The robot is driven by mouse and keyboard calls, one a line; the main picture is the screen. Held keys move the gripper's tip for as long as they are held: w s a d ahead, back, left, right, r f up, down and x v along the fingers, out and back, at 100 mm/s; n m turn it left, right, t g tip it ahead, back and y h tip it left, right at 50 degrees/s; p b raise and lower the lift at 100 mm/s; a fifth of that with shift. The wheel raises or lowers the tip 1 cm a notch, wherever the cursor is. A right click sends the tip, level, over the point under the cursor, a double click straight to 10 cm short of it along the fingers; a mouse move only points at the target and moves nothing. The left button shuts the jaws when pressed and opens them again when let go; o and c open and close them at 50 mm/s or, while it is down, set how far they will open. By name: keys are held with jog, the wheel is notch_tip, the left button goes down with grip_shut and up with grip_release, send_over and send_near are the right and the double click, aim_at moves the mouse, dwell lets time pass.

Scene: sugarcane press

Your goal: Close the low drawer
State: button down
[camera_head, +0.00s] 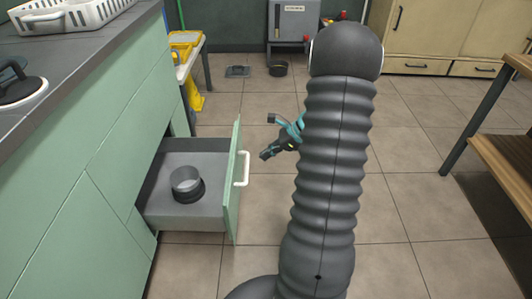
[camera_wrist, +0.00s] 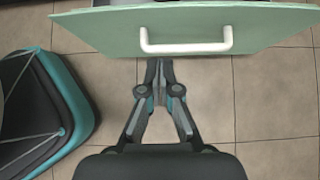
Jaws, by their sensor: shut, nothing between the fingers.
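The low drawer (camera_head: 188,215) stands pulled out of the green cabinet in the head view. Its green front panel (camera_head: 232,190) faces right and carries a white handle (camera_head: 242,168). A dark round pot (camera_head: 186,184) sits inside the drawer. My gripper (camera_head: 266,150) is to the right of the drawer front, partly hidden behind my arm. In the wrist view the fingers (camera_wrist: 159,66) are shut and empty, pointing at the drawer front (camera_wrist: 110,30). The white handle (camera_wrist: 186,47) is just beyond the fingertips and a little to their right. Whether they touch the panel I cannot tell.
The green cabinet (camera_head: 100,150) and its dark countertop (camera_head: 75,75) fill the left. A wooden bench (camera_head: 510,160) is at the right. Tiled floor (camera_head: 420,220) is clear between arm and bench.

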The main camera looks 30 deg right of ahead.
aim_at(234, 169)
jog(key=x, duration=0.5)
jog(key=a+r+x, duration=0.1)
jog(key=x, duration=0.2)
jog(key=shift+w+a+b, duration=0.15)
jog(key=shift+w+b, duration=0.25)
jog(key=shift+w, duration=0.05)
jog(key=shift+w+a, duration=0.45)
jog(key=shift+a, duration=0.2)
